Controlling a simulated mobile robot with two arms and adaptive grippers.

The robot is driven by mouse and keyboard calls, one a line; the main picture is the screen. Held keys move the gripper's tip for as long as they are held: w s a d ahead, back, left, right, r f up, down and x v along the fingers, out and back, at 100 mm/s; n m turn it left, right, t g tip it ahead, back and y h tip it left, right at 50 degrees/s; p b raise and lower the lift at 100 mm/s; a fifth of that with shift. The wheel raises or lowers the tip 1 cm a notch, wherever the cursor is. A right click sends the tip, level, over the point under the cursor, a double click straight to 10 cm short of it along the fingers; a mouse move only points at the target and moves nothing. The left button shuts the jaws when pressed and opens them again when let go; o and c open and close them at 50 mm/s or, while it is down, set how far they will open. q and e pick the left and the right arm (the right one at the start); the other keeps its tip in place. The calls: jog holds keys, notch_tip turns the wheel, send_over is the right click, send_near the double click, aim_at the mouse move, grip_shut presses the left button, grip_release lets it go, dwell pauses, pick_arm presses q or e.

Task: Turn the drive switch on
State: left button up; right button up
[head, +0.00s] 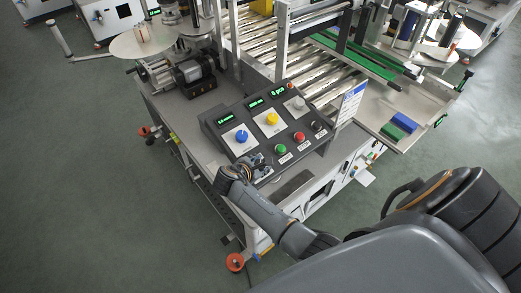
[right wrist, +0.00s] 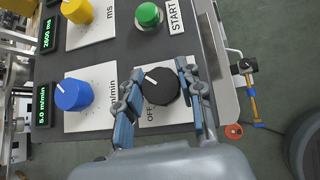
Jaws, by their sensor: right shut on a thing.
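The drive switch (right wrist: 163,87) is a black round knob with a white pointer line, on a white plate at the panel's corner. "OFF" is readable on the plate beside it; other lettering is hidden by my fingers. The pointer line aims to the upper left in the right wrist view. My right gripper (right wrist: 158,92) has its blue-grey fingers on both sides of the knob and is shut on it. In the head view my right gripper (head: 257,166) is at the near left corner of the control panel (head: 257,101) and hides the switch. My left gripper is not in view.
Close by are a blue knob (right wrist: 73,95), a yellow knob (right wrist: 77,11) and a green START button (right wrist: 148,15). The head view also shows a red button (head: 299,137), a grey knob (head: 298,103) and an upright sign (head: 351,104). Rollers lie behind the panel.

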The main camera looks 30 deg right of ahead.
jog(key=shift+m+g, duration=0.5)
jog(key=o, duration=1.2)
jog(key=shift+a+r, duration=0.1)
jog(key=v, duration=1.1)
jog(key=shift+s+a+r, duration=0.2)
jog(key=shift+a, duration=0.05)
